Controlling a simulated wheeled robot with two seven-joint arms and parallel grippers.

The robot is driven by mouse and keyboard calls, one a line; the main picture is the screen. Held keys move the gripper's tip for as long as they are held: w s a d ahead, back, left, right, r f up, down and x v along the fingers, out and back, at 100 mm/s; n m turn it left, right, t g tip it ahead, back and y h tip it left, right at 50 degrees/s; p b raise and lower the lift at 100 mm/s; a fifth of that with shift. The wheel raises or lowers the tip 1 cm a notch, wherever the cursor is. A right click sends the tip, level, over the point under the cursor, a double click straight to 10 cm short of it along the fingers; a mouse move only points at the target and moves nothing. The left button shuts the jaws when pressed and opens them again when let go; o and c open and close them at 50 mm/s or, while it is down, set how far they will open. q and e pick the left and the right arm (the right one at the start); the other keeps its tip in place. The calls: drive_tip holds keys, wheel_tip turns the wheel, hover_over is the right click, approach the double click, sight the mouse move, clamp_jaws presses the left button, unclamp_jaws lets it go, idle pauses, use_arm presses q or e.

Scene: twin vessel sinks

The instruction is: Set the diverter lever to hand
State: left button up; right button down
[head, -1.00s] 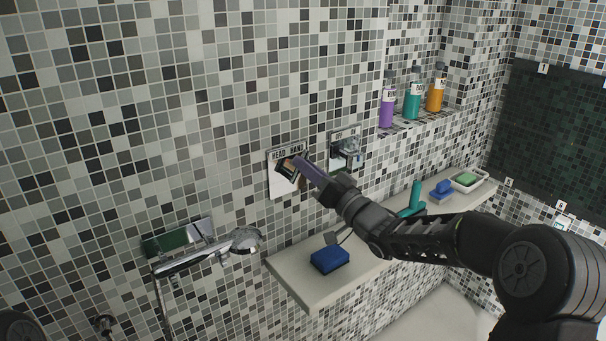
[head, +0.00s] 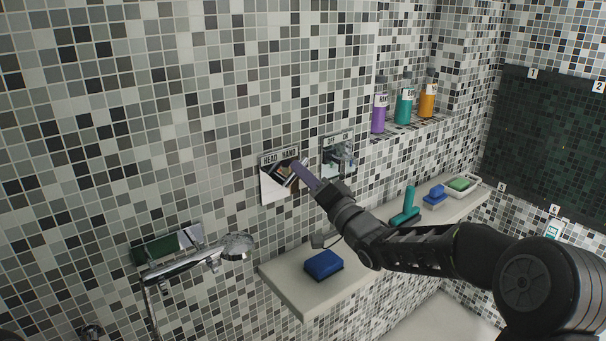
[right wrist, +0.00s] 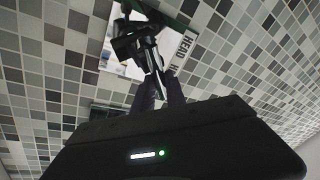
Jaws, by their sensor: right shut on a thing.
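The diverter plate (head: 270,189) is a mirror-like panel on the tiled wall, with a strip on top reading HEAD and HAND. It also shows in the right wrist view (right wrist: 112,52). My right gripper (head: 293,171) is at the plate's right part, under the word HAND. It is shut on the diverter lever (right wrist: 150,55), a dark and shiny piece that stands out from the plate. In the head view the fingers mostly hide the lever, so its exact angle is hard to tell. My left gripper is not in view.
A second valve plate (head: 338,154) is just right of the diverter. A hand shower (head: 236,246) hangs at lower left. Bottles (head: 404,104) stand in a niche.

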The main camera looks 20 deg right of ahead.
drive_tip(key=c, duration=1.4)
unclamp_jaws()
drive_tip(key=shift+o, duration=0.2)
drive_tip(key=b+v, duration=0.1)
drive_tip(key=v, duration=0.6)
drive_tip(key=shift+s+d+f+b, duration=0.2)
drive_tip(key=shift+s+b, duration=0.1)
drive_tip(key=shift+b, duration=0.1)
